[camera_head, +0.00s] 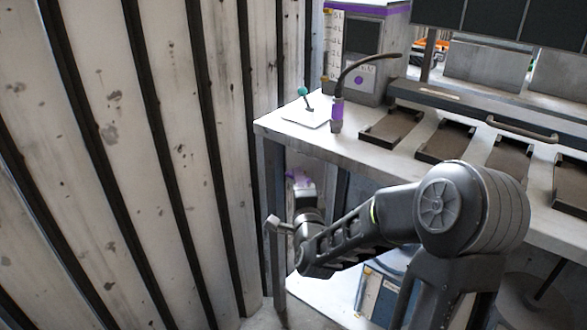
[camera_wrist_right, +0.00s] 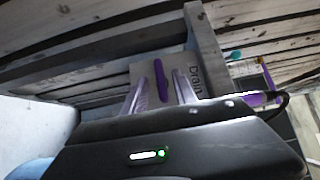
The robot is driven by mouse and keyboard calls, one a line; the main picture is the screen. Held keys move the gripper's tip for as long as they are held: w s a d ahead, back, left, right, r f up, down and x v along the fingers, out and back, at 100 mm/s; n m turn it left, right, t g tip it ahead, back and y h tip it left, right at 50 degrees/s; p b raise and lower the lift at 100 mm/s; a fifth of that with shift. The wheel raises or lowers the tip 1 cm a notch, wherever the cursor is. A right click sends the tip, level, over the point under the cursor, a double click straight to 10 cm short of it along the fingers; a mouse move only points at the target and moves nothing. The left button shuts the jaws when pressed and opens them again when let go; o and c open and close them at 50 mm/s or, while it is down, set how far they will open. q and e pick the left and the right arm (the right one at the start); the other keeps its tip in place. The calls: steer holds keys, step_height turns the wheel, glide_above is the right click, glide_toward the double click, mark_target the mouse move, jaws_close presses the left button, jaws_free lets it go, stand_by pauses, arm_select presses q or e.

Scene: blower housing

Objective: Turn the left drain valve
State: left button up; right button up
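In the right wrist view a purple valve handle (camera_wrist_right: 161,82) stands on a pale panel (camera_wrist_right: 143,70) marked "Drain", with the lettering turned sideways. My right gripper (camera_wrist_right: 161,75) is open. Its two grey fingers lie on either side of the handle with a visible gap on each side. In the head view my right arm reaches left below the table, and a small pale purple part (camera_head: 299,179) shows beyond its wrist; the fingers cannot be made out there. My left gripper is not in view.
A metal table (camera_head: 278,138) stands above my right wrist, with a teal-knobbed lever (camera_head: 303,92), a purple-based curved rod (camera_head: 337,113) and several dark trays on top. A corrugated wall (camera_head: 150,150) fills the left side. A table leg (camera_head: 275,245) is close to my wrist.

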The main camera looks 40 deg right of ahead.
steer(key=shift+w+d, duration=0.15)
steer(key=shift+w, duration=0.1)
steer(key=shift+c, duration=0.2)
jaws_close()
stand_by(0.4)
